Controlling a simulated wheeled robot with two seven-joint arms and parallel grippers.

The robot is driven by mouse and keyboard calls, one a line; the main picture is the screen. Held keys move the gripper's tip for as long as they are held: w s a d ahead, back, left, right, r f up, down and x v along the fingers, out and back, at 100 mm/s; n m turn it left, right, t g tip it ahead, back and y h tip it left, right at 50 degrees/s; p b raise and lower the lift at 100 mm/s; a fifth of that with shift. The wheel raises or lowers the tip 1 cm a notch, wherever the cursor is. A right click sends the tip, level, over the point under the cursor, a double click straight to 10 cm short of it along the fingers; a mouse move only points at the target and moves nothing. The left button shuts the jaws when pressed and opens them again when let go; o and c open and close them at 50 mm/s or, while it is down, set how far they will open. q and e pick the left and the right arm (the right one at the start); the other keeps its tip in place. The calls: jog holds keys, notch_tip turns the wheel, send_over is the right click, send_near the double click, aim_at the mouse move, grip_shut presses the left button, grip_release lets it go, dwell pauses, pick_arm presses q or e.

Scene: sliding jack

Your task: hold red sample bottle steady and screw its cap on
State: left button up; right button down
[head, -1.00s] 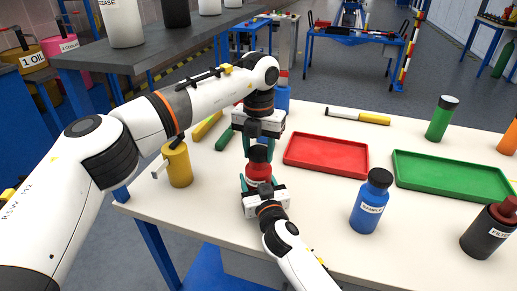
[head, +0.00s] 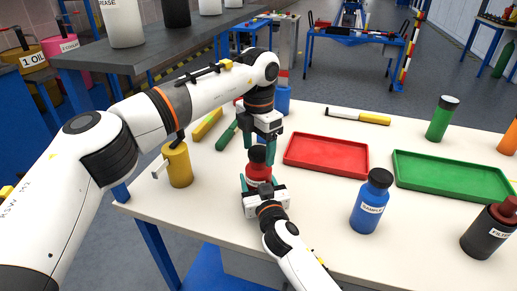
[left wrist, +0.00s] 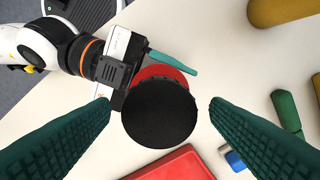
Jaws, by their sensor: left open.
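The red sample bottle (head: 258,173) stands upright near the table's front edge, with its black cap (head: 257,153) on top. In the left wrist view the round cap (left wrist: 158,115) covers most of the red bottle (left wrist: 165,74). My left gripper (head: 259,150) points down from above, open, with a finger on each side of the cap. The left wrist view shows gaps between both fingers and the cap. My right gripper (head: 259,181) comes in from the front and is shut around the bottle's body. Whether the cap's thread is engaged is hidden.
A red tray (head: 327,171) lies right of the bottle, and a green tray (head: 450,193) beyond it. A blue sample bottle (head: 371,203) and a dark bottle (head: 488,232) stand at the front right. A yellow mug (head: 178,164) stands on the left.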

pick_arm(q)
notch_tip(320, 180, up, 11)
dwell(0.3)
jog(key=shift+r, duration=0.1)
pick_arm(e)
jog(key=shift+c, duration=1.5)
grip_release()
jog(key=v, duration=1.2)
jog(key=shift+s, duration=0.1)
